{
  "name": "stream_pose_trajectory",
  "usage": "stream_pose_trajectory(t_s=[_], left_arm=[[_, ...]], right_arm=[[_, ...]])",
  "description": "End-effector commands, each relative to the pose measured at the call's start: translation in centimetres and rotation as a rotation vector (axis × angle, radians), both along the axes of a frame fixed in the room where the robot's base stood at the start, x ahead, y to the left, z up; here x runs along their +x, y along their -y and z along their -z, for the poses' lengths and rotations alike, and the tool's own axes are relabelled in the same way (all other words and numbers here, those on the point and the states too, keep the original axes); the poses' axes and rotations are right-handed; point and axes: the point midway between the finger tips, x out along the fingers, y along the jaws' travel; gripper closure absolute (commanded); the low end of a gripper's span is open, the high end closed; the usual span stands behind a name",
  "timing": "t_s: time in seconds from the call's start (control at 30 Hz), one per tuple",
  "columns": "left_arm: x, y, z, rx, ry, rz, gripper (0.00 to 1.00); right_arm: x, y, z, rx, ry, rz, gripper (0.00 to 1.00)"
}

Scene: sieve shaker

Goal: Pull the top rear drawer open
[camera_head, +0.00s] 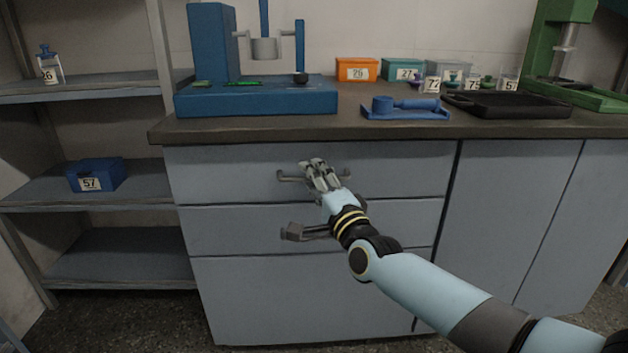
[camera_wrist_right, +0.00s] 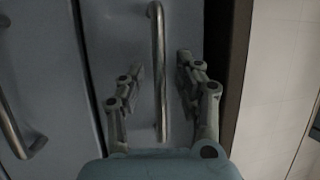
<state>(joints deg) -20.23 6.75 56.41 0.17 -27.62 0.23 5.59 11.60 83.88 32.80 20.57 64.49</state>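The top drawer (camera_head: 225,172) of the grey-blue cabinet looks flush with the cabinet front. Its metal bar handle (camera_head: 288,178) is partly hidden behind my right gripper (camera_head: 320,172). In the right wrist view, the handle (camera_wrist_right: 160,70) runs upright between the two fingers of my right gripper (camera_wrist_right: 160,75). The fingers are apart, with a gap on each side of the bar. My left gripper is not in view.
Below is the middle drawer (camera_head: 225,230) with its own handle (camera_head: 293,232), close under my right forearm. The worktop (camera_head: 400,128) overhangs above and carries a blue press (camera_head: 255,100) and a black tray (camera_head: 510,105). Shelves (camera_head: 120,260) stand at left.

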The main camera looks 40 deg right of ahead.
Motion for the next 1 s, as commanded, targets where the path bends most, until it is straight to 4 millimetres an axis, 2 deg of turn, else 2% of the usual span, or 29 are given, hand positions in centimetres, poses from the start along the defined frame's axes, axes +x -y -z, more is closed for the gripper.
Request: stream_pose_trajectory(t_s=[0.13,0.3,0.4,1.0], left_arm=[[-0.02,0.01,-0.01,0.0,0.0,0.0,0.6],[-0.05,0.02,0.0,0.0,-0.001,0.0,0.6],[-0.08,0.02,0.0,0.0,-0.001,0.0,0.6],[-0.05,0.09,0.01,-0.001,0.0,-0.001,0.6]], right_arm=[[-0.03,0.01,0.01,0.0,0.0,0.0,0.68],[-0.05,0.0,0.03,-0.001,-0.001,0.0,0.9],[-0.05,0.0,0.04,-0.001,-0.001,0.0,1.0],[-0.16,-0.04,0.21,-0.001,-0.005,0.0,1.0]])
